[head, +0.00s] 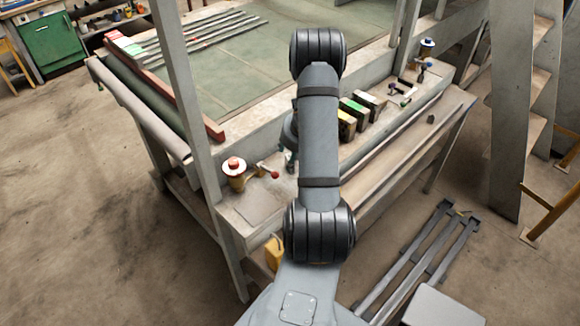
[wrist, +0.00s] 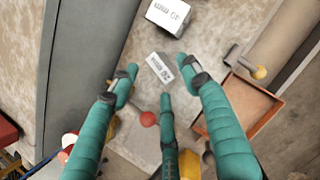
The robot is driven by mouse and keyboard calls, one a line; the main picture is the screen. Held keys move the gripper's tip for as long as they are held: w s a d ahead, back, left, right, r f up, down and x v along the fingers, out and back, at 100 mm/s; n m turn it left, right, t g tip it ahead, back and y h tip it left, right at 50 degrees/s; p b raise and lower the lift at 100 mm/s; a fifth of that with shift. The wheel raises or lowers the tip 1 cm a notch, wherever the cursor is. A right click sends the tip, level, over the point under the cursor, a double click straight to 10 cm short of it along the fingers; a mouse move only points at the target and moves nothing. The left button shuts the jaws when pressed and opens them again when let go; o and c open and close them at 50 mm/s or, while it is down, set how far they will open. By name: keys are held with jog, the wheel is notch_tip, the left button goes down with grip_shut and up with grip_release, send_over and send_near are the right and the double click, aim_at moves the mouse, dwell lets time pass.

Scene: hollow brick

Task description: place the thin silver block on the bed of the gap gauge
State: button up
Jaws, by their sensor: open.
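My gripper (wrist: 160,82) has three teal fingers spread wide, with nothing held between them. A small pale grey block (wrist: 160,68) marked in mm shows beyond and between the fingertips; it looks thin and silver. It lies on the grey bench surface, apart from the fingers as far as I can tell. A larger white block (wrist: 168,14) marked 40 mm lies further up the picture. In the head view my gripper (head: 289,155) is mostly hidden behind my arm, low over the bench. I cannot clearly make out which fixture is the gap gauge or its bed.
A shallow orange-brown tray (wrist: 272,108) lies right of the fingers, near a rod with a yellow knob (wrist: 259,72). A red ball (wrist: 148,119) is between the fingers' lower parts. In the head view, yellow, green and white blocks (head: 371,101) stand along the bench; a red-capped post (head: 234,166) stands left.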

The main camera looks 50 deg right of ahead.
aim_at(288, 159)
jog(key=b+x, duration=0.1)
jog(key=x, duration=0.3)
jog(key=shift+w+f, duration=0.2)
jog(key=shift+f, duration=0.15)
jog(key=shift+r, duration=0.1)
jog(key=shift+c, duration=0.5)
grip_shut()
